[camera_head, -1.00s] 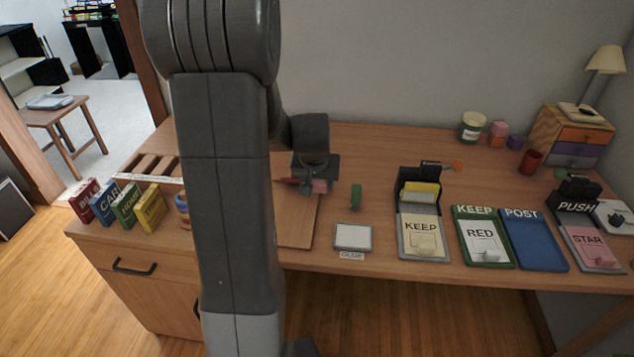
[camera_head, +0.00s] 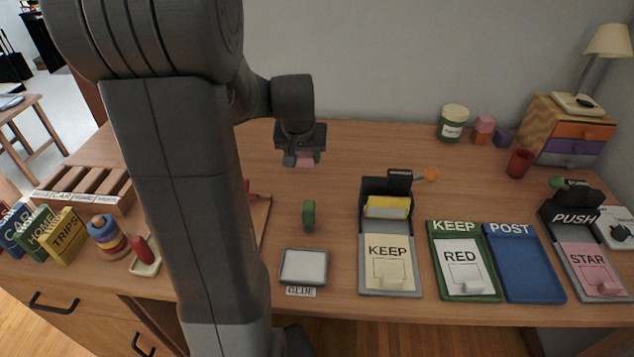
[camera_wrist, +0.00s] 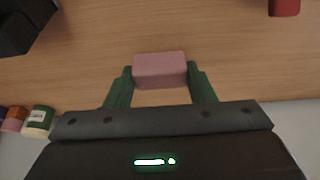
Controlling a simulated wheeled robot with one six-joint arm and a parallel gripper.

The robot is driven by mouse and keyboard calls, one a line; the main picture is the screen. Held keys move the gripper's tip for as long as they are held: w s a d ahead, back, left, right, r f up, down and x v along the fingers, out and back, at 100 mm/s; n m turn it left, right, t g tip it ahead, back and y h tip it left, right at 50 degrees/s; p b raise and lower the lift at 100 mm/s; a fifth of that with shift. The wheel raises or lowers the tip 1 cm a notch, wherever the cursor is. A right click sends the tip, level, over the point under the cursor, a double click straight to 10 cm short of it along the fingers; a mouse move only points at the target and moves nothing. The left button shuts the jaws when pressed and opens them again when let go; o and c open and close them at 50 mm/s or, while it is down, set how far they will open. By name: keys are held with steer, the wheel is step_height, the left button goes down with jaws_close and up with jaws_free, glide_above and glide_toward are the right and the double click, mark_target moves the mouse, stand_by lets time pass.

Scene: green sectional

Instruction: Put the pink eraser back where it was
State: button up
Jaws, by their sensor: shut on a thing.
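The pink eraser (camera_head: 305,161) is held in my gripper (camera_head: 302,159), above the back part of the desk. In the wrist view the eraser (camera_wrist: 160,69) is a pale pink block gripped between the two green fingers. The desk's wooden top shows beyond it, and the eraser appears to be clear of the surface. My arm hides part of the desk to the left, including most of a wooden board (camera_head: 262,215) with a red item on it.
A green block (camera_head: 308,215) stands in front of my gripper, behind a white pad labelled GLUE (camera_head: 303,267). The KEEP stand (camera_head: 388,262) is to the right. A striped ring stack (camera_head: 107,236) is at left. Back-middle desk space is clear.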

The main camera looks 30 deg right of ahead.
mark_target(302, 161)
steer(key=shift+w+d+f, duration=0.15)
steer(key=shift+d, duration=0.1)
step_height(302, 161, down, 10)
steer(key=shift+r+b, duration=0.25)
steer(key=shift+b, duration=0.6)
steer(key=shift+f, duration=0.2)
steer(key=o, duration=1)
steer(key=shift+r, duration=0.5)
steer(key=p+v, duration=0.2)
steer(key=v, duration=0.9)
steer(key=shift+a+r, duration=0.15)
